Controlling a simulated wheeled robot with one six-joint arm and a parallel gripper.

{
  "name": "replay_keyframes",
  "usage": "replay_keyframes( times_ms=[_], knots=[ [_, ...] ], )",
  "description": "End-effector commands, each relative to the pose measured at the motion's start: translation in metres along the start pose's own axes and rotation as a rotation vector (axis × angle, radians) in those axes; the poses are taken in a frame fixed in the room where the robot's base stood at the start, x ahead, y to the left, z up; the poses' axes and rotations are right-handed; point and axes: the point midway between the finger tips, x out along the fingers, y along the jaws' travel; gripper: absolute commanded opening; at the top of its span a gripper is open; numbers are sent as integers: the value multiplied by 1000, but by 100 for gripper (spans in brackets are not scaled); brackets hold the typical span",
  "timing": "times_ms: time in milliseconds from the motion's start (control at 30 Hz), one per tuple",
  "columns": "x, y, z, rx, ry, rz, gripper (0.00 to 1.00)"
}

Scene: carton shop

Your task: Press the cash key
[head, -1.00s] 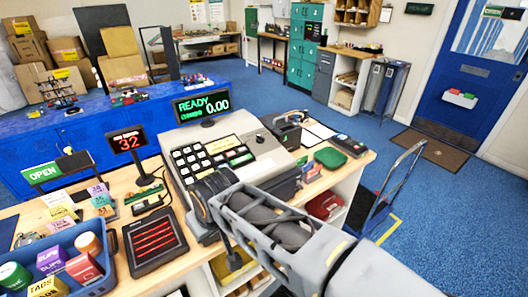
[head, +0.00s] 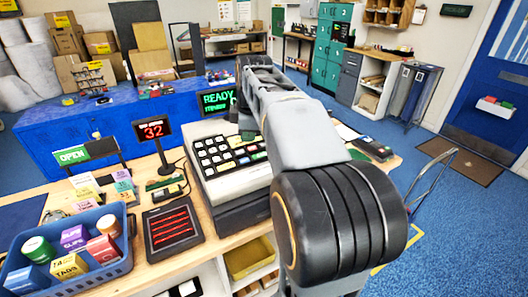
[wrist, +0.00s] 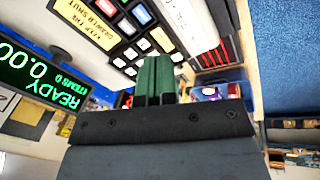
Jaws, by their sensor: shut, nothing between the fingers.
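The cash register (head: 238,185) stands on the wooden counter with a sloped bank of mostly white keys, plus some yellow, green and red ones. The key labels are too small to read, so I cannot tell the cash key. Its display (head: 217,101) reads READY; it also shows, turned over, in the wrist view (wrist: 38,76) with 0.00. My gripper (wrist: 154,66) has green fingertips, shut together and empty. In the wrist view they overlap the edge of the keys (wrist: 128,28); contact cannot be told. In the head view my arm hides the register's right side and most of the gripper.
A red 32 display (head: 153,130), a black pad with red bars (head: 171,228) and a blue basket (head: 92,272) of small boxes stand left of the register. A card reader (head: 371,148) lies to its right.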

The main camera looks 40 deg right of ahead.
Motion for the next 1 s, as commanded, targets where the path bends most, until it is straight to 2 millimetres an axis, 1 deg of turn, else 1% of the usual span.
replay_keyframes(
  times_ms=[33,100,200,300,500,800,867,1000],
  knots=[
    [1,17,11,-70,-5,-8,0],
    [-2,34,24,-175,-6,-19,0],
    [-4,52,38,-295,-6,-30,0],
    [-6,62,49,-377,-5,-38,0],
    [-7,70,58,-445,-3,-43,0],
    [-7,70,58,-446,-3,-43,0],
    [-5,70,58,-446,-3,-43,0],
    [7,69,58,-446,-3,-45,0]
  ],
)
